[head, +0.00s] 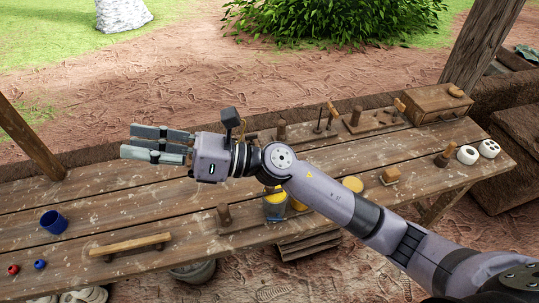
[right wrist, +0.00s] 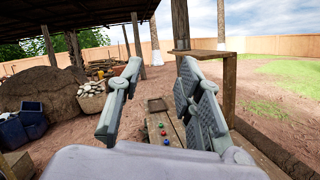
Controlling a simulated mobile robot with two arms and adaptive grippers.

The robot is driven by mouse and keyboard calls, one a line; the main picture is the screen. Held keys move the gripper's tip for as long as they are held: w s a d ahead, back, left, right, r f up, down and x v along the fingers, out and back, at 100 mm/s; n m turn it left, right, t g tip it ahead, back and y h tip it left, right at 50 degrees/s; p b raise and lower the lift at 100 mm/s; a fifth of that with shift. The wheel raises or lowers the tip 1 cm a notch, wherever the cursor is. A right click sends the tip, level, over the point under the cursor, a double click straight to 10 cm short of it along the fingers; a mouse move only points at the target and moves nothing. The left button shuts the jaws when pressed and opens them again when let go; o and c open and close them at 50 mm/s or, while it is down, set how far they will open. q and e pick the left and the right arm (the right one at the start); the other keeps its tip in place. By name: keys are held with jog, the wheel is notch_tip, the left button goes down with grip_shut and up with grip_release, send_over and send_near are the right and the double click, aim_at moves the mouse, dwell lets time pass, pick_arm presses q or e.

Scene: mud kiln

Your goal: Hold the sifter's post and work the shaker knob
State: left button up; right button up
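My right gripper (head: 135,142) reaches in from the right in the head view and hangs above the left part of the workbench, pointing left. In the right wrist view its fingers (right wrist: 160,68) are spread apart with nothing between them. Along the bench's back edge are wooden boards with upright posts. One has a post (head: 356,115) at its left and a wooden knob (head: 399,104) at its right. Another post (head: 282,131) stands left of it, near thin dark rods (head: 325,118). I cannot tell for sure which is the sifter. My left gripper is not in view.
The wooden bench (head: 330,160) holds a blue cup (head: 54,222), a low wooden bar (head: 130,244), red (head: 13,269) and blue (head: 40,264) balls, a wooden box (head: 437,103) and white round pieces (head: 467,154). A slanted post (head: 30,140) rises at left.

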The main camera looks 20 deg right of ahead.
jog(key=d+f+n+g+h, duration=0.2)
jog(key=f+n+g+h, duration=0.1)
jog(key=f+n+h, duration=0.35)
jog(key=d+f+n+g+h, duration=0.3)
jog(key=f+n+h, duration=0.2)
jog(key=f+n, duration=0.3)
pick_arm(q)
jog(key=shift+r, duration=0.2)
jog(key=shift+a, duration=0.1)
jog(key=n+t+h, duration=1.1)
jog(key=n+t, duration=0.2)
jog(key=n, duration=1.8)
send_near(221, 218)
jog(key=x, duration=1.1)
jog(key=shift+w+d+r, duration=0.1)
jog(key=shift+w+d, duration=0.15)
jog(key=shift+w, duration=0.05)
pick_arm(e)
jog(key=w+d+f+n+t+h, duration=0.1)
jog(key=w+d+h, duration=0.2)
jog(key=d, duration=0.5)
jog(key=w+d+f+n+t+h, duration=0.1)
jog(key=w+d+h, duration=0.2)
jog(key=d+h, duration=0.3)
jog(key=d, duration=0.3)
jog(key=shift+w+d+f, duration=0.15)
jog(key=shift+w+d, duration=0.05)
jog(key=shift+d, duration=0.1)
